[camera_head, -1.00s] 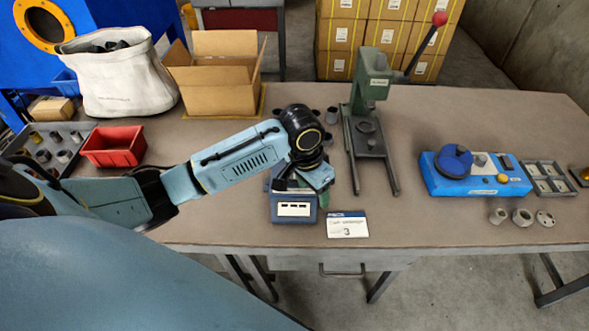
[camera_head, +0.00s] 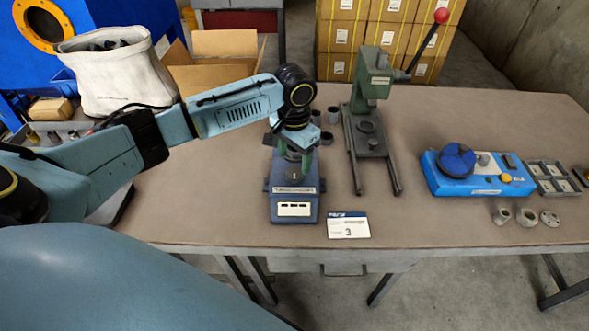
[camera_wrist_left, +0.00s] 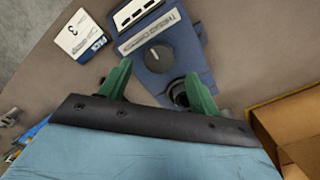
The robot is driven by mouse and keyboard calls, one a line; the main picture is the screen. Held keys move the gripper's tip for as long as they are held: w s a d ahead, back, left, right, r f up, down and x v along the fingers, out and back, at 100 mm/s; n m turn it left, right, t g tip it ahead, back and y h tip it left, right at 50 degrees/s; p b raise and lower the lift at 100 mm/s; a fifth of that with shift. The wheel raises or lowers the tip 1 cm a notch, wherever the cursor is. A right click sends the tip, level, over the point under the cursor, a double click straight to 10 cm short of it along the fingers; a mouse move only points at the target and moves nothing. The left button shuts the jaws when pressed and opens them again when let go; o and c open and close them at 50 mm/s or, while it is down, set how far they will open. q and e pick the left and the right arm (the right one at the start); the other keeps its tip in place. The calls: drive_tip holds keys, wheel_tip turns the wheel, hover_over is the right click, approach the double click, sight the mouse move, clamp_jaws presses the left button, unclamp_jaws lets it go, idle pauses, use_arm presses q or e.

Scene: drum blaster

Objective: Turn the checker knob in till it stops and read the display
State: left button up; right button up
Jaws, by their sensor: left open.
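The dark blue checker (camera_head: 293,204) sits on the bench, left of centre, with a white display panel (camera_head: 293,209) at its front. The panel shows dark windows too small to read. In the left wrist view the display panel (camera_wrist_left: 138,12) is at the top, and a dark round dial with a pale pointer mark (camera_wrist_left: 158,57) is on the checker's top. A dark round part (camera_wrist_left: 180,92) lies behind it, partly hidden by a finger; I cannot tell which one is the knob. My left gripper (camera_wrist_left: 158,70), green-fingered, is open and empty above the checker's rear half. My right gripper is out of view.
A white card marked 3 (camera_head: 348,226) lies right of the checker. A green lever press (camera_head: 370,130) stands behind to the right, with small dark cups near it. A blue fixture (camera_head: 477,174) is farther right. A cardboard box (camera_head: 228,45) stands behind my arm.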

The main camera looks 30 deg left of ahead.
sight(295, 172)
use_arm(q)
drive_tip(key=shift+f+b, duration=0.3)
drive_tip(key=shift+f, duration=1.95)
drive_tip(key=shift+c, duration=0.2)
